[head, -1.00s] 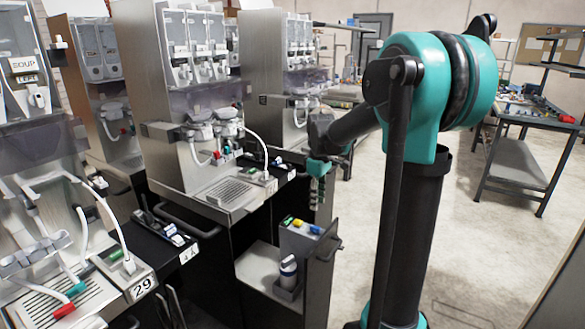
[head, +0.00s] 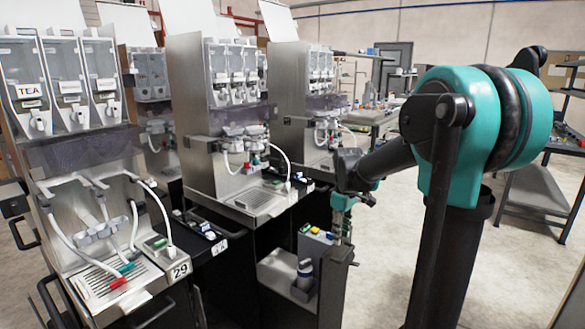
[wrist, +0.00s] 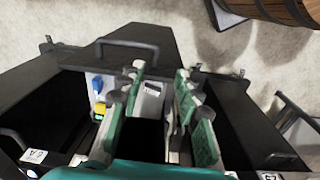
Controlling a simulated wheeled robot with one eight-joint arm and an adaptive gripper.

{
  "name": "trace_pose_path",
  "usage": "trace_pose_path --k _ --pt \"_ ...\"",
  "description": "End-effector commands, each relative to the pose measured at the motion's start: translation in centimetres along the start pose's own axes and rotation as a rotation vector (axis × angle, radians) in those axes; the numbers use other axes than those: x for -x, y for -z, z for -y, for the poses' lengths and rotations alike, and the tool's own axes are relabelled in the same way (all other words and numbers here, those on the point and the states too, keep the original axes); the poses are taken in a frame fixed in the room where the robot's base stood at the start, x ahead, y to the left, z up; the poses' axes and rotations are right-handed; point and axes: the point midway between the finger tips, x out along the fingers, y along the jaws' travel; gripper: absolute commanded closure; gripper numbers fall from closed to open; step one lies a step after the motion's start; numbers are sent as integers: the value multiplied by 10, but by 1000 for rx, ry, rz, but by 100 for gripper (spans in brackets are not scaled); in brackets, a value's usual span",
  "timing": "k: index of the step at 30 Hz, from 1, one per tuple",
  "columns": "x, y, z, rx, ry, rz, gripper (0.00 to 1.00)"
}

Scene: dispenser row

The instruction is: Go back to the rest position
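My gripper (head: 343,228) hangs pointing down from my arm in the head view, in front of the dispenser row. It appears over or beside the open pull-out unit (head: 272,268), with a grey box. In the wrist view its two green fingers (wrist: 160,112) stand apart. The gripper is open, and nothing shows held between them. A pale box with a slot (wrist: 151,97) shows between and beyond the fingers. The fingertips' exact height above the unit cannot be told.
Several dispensers with hoses stand in a row, the nearest (head: 88,175) marked 29. A barrel (wrist: 278,8) shows at the wrist view's top right. Open floor (head: 390,285) lies right of the row.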

Motion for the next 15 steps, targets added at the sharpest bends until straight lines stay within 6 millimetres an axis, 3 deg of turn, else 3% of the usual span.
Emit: trace_pose_path --k 8,15 --pt "-16 -31 22 -159 -41 -46 66" --pt "-44 -77 59 -397 -91 -125 66"
